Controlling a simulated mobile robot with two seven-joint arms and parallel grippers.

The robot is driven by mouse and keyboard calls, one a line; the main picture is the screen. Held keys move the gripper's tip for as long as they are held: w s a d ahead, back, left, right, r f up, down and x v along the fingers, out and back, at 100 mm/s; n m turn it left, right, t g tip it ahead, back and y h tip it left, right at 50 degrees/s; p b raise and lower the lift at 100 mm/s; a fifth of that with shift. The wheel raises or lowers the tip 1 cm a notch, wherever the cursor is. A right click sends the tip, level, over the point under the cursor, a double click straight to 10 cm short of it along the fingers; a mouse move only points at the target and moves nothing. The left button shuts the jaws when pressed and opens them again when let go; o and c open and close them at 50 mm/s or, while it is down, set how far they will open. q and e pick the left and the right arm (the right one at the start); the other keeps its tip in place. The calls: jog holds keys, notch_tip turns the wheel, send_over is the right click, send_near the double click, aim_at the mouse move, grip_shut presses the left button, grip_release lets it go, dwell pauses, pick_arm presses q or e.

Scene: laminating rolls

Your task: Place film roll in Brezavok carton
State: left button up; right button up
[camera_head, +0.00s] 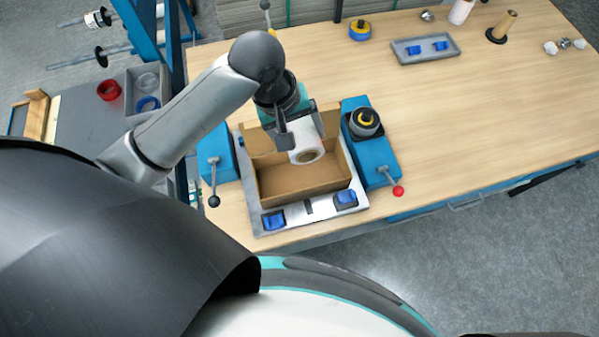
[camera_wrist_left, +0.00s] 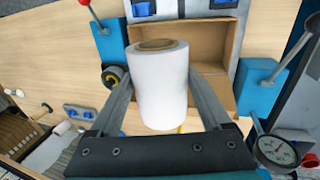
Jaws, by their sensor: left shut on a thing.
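A white film roll (camera_head: 306,141) with a brown core is held by my left gripper (camera_head: 297,128). In the left wrist view the roll (camera_wrist_left: 160,90) sits between the two fingers of the gripper (camera_wrist_left: 160,105). The open brown carton (camera_head: 300,183) stands on a metal plate between two blue blocks. In the head view the roll overlaps the back part of the carton's opening. In the left wrist view the carton (camera_wrist_left: 208,48) shows behind and beside the roll. I cannot tell how far the roll is inside the carton. No label on the carton is readable. My right gripper is not in view.
Blue blocks (camera_head: 368,155) with levers flank the carton. Blue clips (camera_head: 273,221) sit on the plate's front edge. A grey tray (camera_head: 426,57) with blue parts and a roll on a stand (camera_head: 503,27) are farther back.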

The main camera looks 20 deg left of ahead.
pick_arm(q)
jog(key=a+b+x, duration=0.1)
jog(key=x, duration=0.4)
jog(key=s+a+x, duration=0.1)
jog(key=x, duration=0.3)
jog(key=a+f+b+x, duration=0.1)
jog(key=x, duration=0.4)
jog(key=shift+s+f+b, duration=0.2)
jog(key=shift+s+b, duration=0.15)
jog(key=shift+f+b, duration=0.55)
jog(key=shift+f, duration=1.55)
jog(key=shift+f, duration=0.15)
jog(key=o, duration=1.4)
jog(key=p+v, duration=0.3)
jog(key=v, duration=0.9)
jog(key=shift+s, duration=0.1)
